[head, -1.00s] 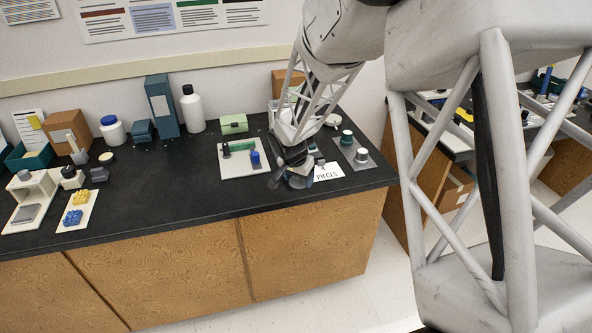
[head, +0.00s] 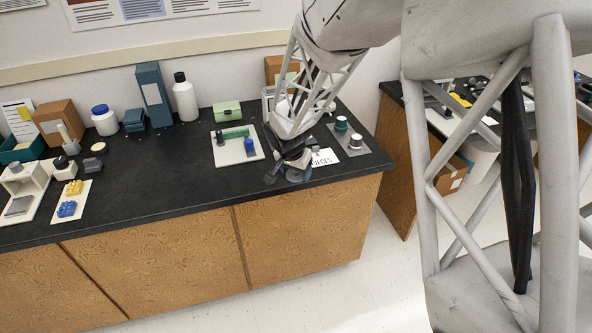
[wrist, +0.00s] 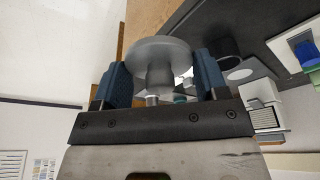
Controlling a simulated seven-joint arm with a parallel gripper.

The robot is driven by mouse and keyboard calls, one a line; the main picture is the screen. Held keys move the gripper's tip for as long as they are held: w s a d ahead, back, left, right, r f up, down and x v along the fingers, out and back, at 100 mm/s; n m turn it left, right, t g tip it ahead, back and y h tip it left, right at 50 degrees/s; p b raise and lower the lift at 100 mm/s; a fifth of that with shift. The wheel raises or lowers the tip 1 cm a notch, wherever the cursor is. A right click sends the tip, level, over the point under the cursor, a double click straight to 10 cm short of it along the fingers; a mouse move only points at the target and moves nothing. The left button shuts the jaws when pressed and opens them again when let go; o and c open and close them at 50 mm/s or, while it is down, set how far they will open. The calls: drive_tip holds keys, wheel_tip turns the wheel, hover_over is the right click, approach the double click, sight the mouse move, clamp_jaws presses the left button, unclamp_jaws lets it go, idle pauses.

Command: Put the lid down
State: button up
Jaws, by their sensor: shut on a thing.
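My gripper (head: 287,172) is low over the front right part of the black bench in the head view. In the wrist view its two blue-padded fingers (wrist: 163,82) are shut on the lid (wrist: 160,52), a grey round disc with a narrower neck. The lid also shows as a small grey shape under my gripper in the head view (head: 296,176). I cannot tell whether it touches the bench. A grey tray (head: 372,158) right of my gripper holds a teal-topped pot (head: 341,124) and a pale metal cylinder (head: 355,142).
A white PIECES card (head: 325,158) lies between my gripper and the tray. A white board (head: 228,157) with a green bar and a blue piece (head: 249,146) is to the left. A green box (head: 228,112) stands behind it. The bench's front edge is close to my gripper.

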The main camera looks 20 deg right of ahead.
drive_tip(key=shift+a, duration=0.1)
drive_tip(key=s+a+f, duration=0.1)
drive_tip(key=a+f, duration=0.2)
drive_tip(key=a, duration=0.4)
drive_tip(key=shift+a, duration=0.4)
drive_tip(key=shift+w+f, duration=0.1)
drive_tip(key=shift+f, duration=0.05)
hover_over(261, 171)
drive_tip(key=shift+s+a+f, duration=0.2)
drive_tip(key=shift+a+f, duration=0.15)
drive_tip(key=shift+f, duration=0.35)
idle(0.4)
drive_tip(key=shift+f, duration=1.75)
drive_tip(key=shift+f, duration=0.2)
